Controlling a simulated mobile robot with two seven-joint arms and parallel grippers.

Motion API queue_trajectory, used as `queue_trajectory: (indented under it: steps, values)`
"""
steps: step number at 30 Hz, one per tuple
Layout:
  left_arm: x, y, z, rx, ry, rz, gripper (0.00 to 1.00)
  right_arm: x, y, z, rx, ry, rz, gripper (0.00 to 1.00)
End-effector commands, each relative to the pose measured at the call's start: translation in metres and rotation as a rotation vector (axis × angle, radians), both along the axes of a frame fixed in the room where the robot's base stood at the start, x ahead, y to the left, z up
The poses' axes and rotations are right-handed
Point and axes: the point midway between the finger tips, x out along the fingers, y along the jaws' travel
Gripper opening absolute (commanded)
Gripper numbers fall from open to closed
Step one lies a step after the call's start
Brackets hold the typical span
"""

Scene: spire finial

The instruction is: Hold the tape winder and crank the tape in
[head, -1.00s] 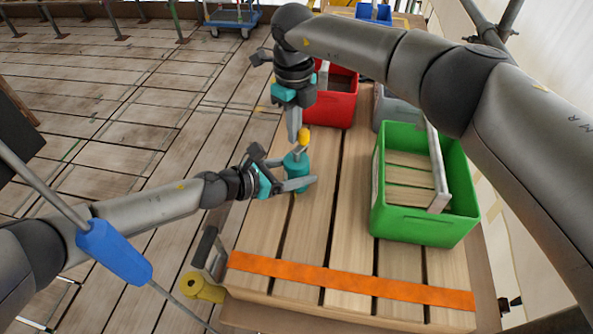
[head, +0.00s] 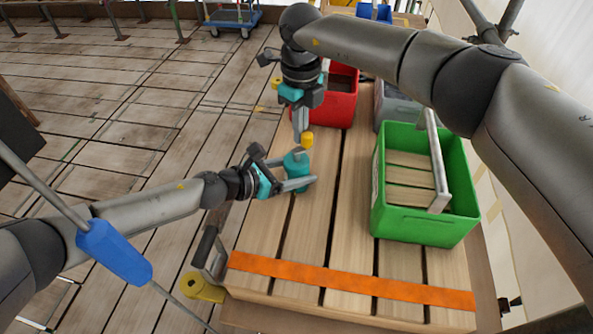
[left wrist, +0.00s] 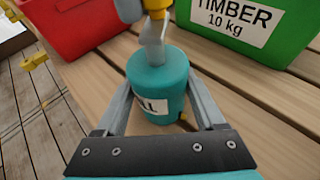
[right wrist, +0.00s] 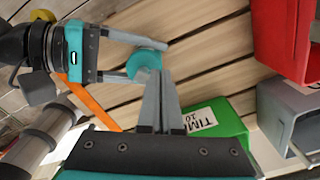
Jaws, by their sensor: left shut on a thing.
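The tape winder is a teal cylinder (head: 296,172) standing upright on the slatted bench, with a white label in the left wrist view (left wrist: 154,106). My left gripper (head: 303,180) is shut around its body from the side. A yellow crank knob (head: 307,139) stands above its top; in the left wrist view a grey crank piece shows over the lid. My right gripper (head: 301,136) comes from above, its fingers together and pointing down beside the knob. In the right wrist view its fingertips (right wrist: 160,75) overlap the teal body (right wrist: 145,66), and the knob is hidden.
A red bin (head: 338,110) and a grey bin (head: 396,106) stand behind. An orange strip (head: 350,282) crosses the bench front. The bench between winder and strip is clear.

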Motion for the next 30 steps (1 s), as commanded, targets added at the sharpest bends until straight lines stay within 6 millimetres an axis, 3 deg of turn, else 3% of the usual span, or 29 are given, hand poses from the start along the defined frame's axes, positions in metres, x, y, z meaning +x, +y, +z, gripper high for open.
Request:
queue_trajectory:
  steps: [20, 30]
  values:
    - [0.000, 0.001, -0.001, 0.001, 0.001, 0.002, 0.07, 0.004, 0.004, 0.001, -0.001, -0.001, 0.001, 0.00]
    - [0.000, 0.001, -0.001, 0.000, 0.001, 0.001, 0.07, 0.004, 0.004, 0.025, -0.001, -0.001, 0.001, 0.00]
